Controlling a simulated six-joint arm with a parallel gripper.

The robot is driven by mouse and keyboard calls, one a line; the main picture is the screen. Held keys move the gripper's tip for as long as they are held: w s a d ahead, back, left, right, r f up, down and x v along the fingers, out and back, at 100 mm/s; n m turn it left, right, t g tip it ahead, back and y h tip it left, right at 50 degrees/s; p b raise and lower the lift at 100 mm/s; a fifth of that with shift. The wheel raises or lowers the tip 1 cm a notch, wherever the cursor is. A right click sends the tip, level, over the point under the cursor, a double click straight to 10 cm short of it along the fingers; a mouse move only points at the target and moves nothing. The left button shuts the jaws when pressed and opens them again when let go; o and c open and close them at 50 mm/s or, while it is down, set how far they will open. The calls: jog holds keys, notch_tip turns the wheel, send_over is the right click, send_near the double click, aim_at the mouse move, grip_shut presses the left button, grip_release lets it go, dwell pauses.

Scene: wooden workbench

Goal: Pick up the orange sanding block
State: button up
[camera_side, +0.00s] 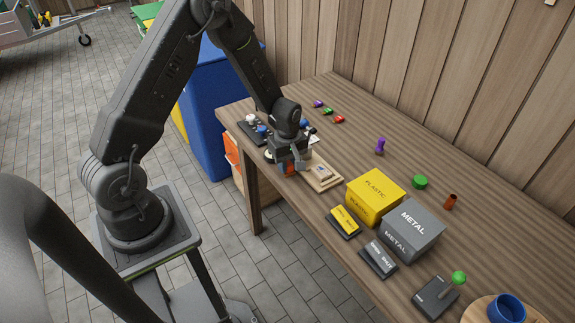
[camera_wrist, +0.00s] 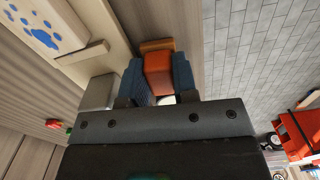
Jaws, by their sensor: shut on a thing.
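The orange sanding block (camera_wrist: 158,72) is between the two blue fingers of my gripper (camera_wrist: 158,80) in the wrist view. The fingers press on its left and right sides, and its lower part is hidden by the gripper. In the side view, my gripper (camera_side: 291,164) is low over the near edge of the bench, and only a little of the orange block (camera_side: 289,169) shows between the fingers. I cannot tell whether the block touches the bench top.
A wooden board (camera_side: 323,183) lies just right of my gripper on the bench (camera_side: 400,130). Beyond it stand a yellow PLASTIC box (camera_side: 374,197) and a grey METAL box (camera_side: 408,230). Small coloured items lie behind. A blue bin (camera_side: 207,110) stands beside the bench.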

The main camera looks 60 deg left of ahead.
jog(key=shift+r, duration=0.65)
notch_tip(320, 180, up, 3)
jog(key=shift+f, duration=0.15)
jog(key=s+a+r, duration=0.7)
jog(key=a, duration=0.2)
jog(key=shift+s, duration=0.3)
jog(key=shift+d, duration=0.1)
